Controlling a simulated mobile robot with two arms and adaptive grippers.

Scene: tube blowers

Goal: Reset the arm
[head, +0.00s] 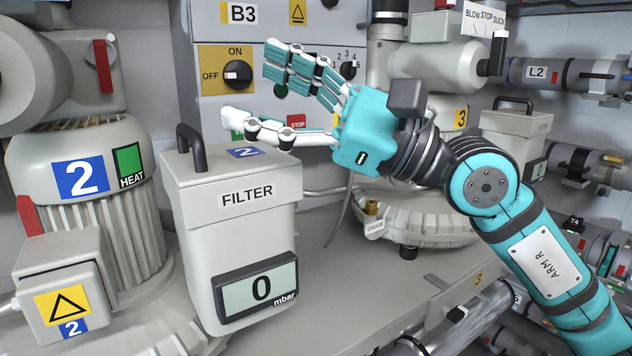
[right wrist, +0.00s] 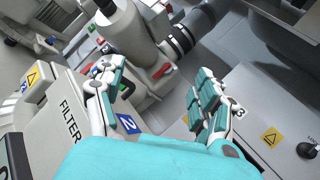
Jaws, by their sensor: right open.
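My right arm (head: 545,265), marked ARM R, comes in from the lower right in the head view. My right gripper (head: 247,95) points left, open and empty, in front of the B3 panel (head: 215,60) and above the back of the filter box. In the right wrist view its fingers (right wrist: 160,90) are spread wide with nothing between them. My left gripper is not in view.
The filter box (head: 240,225) with a black handle (head: 190,146) and a display reading 0 mbar stands below my right gripper. Blower 2 (head: 125,215) is at left. Blower 3 (head: 430,65) stands behind my right arm. Pipes (head: 560,75) line the right side.

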